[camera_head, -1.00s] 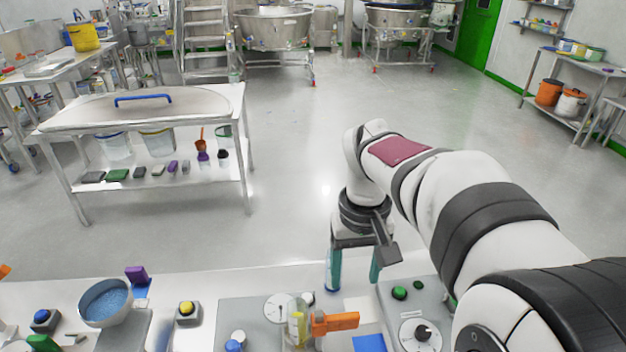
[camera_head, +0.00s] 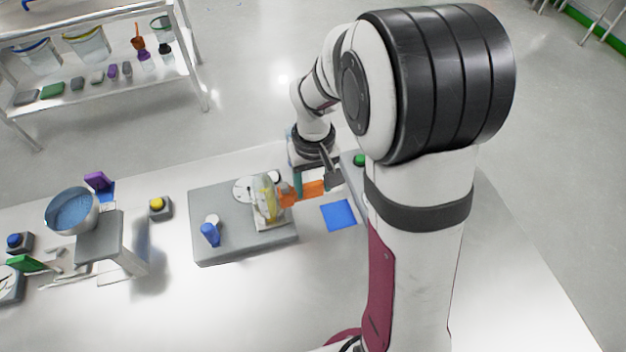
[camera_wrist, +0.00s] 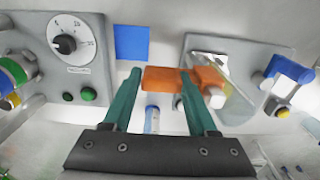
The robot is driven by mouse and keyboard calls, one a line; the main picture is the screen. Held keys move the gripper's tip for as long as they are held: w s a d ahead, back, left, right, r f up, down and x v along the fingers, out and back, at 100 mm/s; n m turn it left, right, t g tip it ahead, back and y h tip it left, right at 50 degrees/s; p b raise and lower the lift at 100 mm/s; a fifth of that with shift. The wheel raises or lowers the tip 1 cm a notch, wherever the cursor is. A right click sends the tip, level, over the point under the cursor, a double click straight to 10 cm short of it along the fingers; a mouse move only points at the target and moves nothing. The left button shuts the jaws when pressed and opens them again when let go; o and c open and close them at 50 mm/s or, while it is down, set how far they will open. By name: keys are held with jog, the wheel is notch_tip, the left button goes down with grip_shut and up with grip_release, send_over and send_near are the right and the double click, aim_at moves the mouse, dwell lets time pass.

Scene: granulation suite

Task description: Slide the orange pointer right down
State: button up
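The orange pointer (camera_head: 308,190) sticks out to the right from a clear, yellowish upright part (camera_head: 268,205) on a grey panel (camera_head: 215,250). In the wrist view the orange pointer (camera_wrist: 161,79) lies across the space between the teal fingers of my gripper (camera_wrist: 160,76), with its free end near the left fingertip. The right finger covers part of it. The fingers are wide apart, and I see no clear grip on it. In the head view my gripper (camera_head: 314,178) is just behind the pointer, its fingers partly hidden. Whether a finger touches it I cannot tell.
A blue square (camera_head: 338,214) lies right of the panel. A dial box (camera_wrist: 66,50) with green buttons stands beyond it. A blue knob (camera_head: 210,234), a yellow button box (camera_head: 159,207) and a bowl (camera_head: 72,211) are to the left. The front of the table is clear.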

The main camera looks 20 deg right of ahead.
aim_at(313, 183)
grip_shut()
notch_tip(313, 183, down, 7)
jog(key=shift+f, duration=0.2)
dwell(0.3)
jog(key=shift+o, duration=1)
grip_release()
notch_tip(313, 183, up, 16)
jog(key=shift+f, duration=0.1)
